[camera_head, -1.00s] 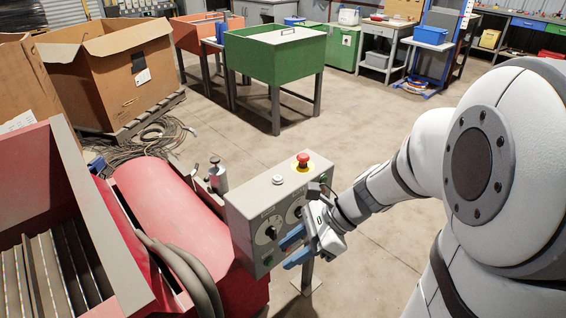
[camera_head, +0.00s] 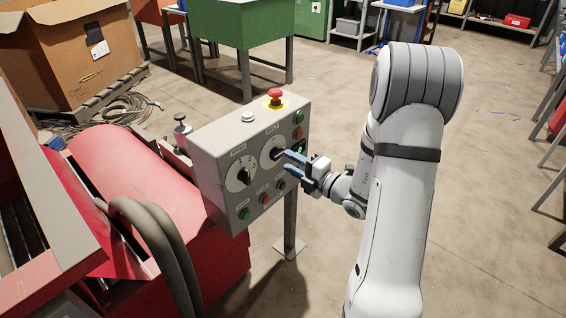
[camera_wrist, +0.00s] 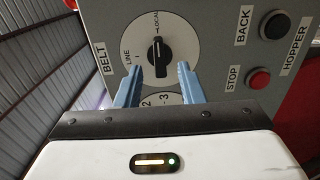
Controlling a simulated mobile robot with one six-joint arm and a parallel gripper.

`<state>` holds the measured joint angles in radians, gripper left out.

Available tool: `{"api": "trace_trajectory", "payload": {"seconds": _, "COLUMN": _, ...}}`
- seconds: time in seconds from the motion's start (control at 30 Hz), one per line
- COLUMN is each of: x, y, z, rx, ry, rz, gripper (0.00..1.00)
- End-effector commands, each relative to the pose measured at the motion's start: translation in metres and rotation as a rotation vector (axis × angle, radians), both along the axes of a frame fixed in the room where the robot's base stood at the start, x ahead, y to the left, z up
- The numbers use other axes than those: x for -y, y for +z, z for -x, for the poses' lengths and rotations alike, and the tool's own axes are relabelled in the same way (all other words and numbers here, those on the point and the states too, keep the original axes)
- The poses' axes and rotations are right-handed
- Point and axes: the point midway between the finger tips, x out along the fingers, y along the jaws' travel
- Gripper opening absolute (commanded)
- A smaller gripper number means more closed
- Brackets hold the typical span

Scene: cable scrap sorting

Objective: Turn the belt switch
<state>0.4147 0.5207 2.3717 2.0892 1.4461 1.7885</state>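The belt switch (camera_head: 272,153) is a black knob on a white round dial, the right one of two dials on the grey control box (camera_head: 215,150). In the wrist view the switch (camera_wrist: 158,50) sits beside the word BELT, with LINE and LOCAL on its dial. The knob's long axis runs roughly up the picture, near LOCAL. My gripper (camera_head: 287,161) is open, its blue fingers pointing at this dial. In the wrist view the fingertips (camera_wrist: 172,68) are at the dial's lower edge, just below the knob. I cannot tell whether they touch it.
A second dial (camera_head: 240,173) with numbers is just left. A red emergency stop (camera_head: 275,97) tops the box. Several buttons, including a red one (camera_wrist: 258,78) marked STOP, are close by. A red machine (camera_head: 140,180) with hoses is at left. Floor is clear at right.

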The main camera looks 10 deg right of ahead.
Motion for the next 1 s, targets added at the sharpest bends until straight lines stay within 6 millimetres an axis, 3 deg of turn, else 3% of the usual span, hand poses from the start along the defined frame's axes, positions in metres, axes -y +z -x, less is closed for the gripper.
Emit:
{"api": "trace_trajectory", "payload": {"seconds": 0.2, "x": -0.017, "y": -0.001, "z": -0.022, "rx": 0.002, "ry": 0.003, "rz": 0.002, "gripper": 0.35}}
{"api": "trace_trajectory", "payload": {"seconds": 0.57, "x": -0.021, "y": 0.0, "z": -0.027, "rx": 0.001, "ry": 0.002, "rz": 0.001, "gripper": 0.35}}
{"api": "trace_trajectory", "payload": {"seconds": 1.0, "x": -0.021, "y": 0.0, "z": -0.027, "rx": 0.0, "ry": 0.003, "rz": 0.002, "gripper": 0.0}}
